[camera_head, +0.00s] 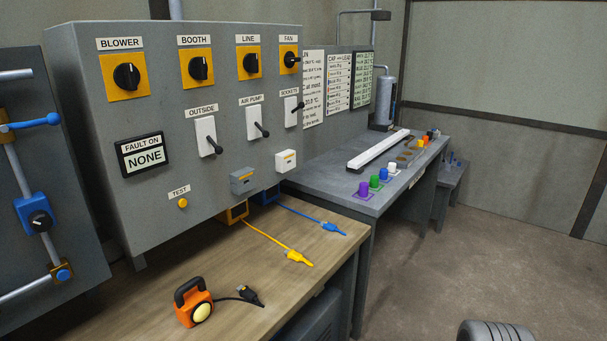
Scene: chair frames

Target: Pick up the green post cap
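The green post cap (375,182) stands on the grey bench (335,173), near its front right edge. It is small in this view. It sits in a row of caps, between a purple cap (363,190) on the near side and a blue cap (384,174) on the far side. A white cap (392,168) stands just beyond the blue one.
A long white bar (379,151) lies behind the caps. A grey control cabinet (220,110) stands left of the bench. The nearer wooden bench (185,265) holds an orange lamp (194,304) and blue and yellow leads. Open floor (455,250) lies to the right.

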